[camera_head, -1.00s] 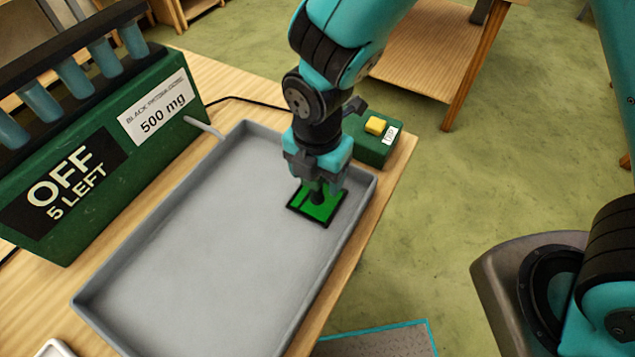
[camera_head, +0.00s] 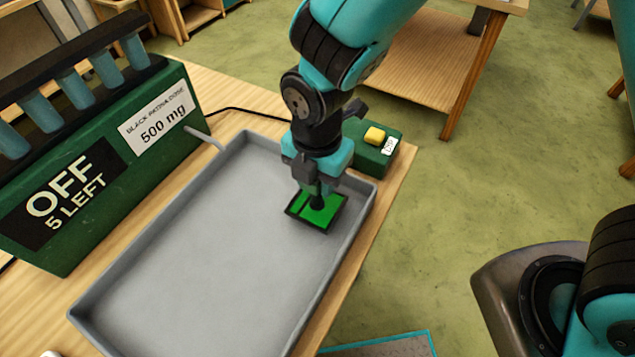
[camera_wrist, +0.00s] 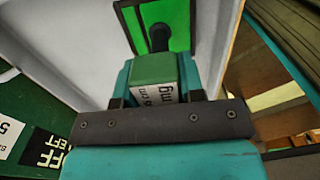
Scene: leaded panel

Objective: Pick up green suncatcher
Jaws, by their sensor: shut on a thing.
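The green suncatcher (camera_head: 331,212) is a small square green panel with a dark border and an upright dark knob. It is at the right side of the grey tray (camera_head: 190,262), near the back right corner. My gripper (camera_head: 316,196) points down over it and is shut on its knob. The panel looks slightly tilted; I cannot tell whether it is clear of the tray floor. In the wrist view the green panel (camera_wrist: 180,36) and its dark knob (camera_wrist: 158,38) show beyond my fingers. A green block with a white label partly hides the view between the fingers.
A green dispenser (camera_head: 150,170) reading "OFF 5 LEFT" stands left of the tray. A green box with a yellow button (camera_head: 374,136) sits behind the tray's back right corner. The tray walls are close to the panel. The rest of the tray is empty.

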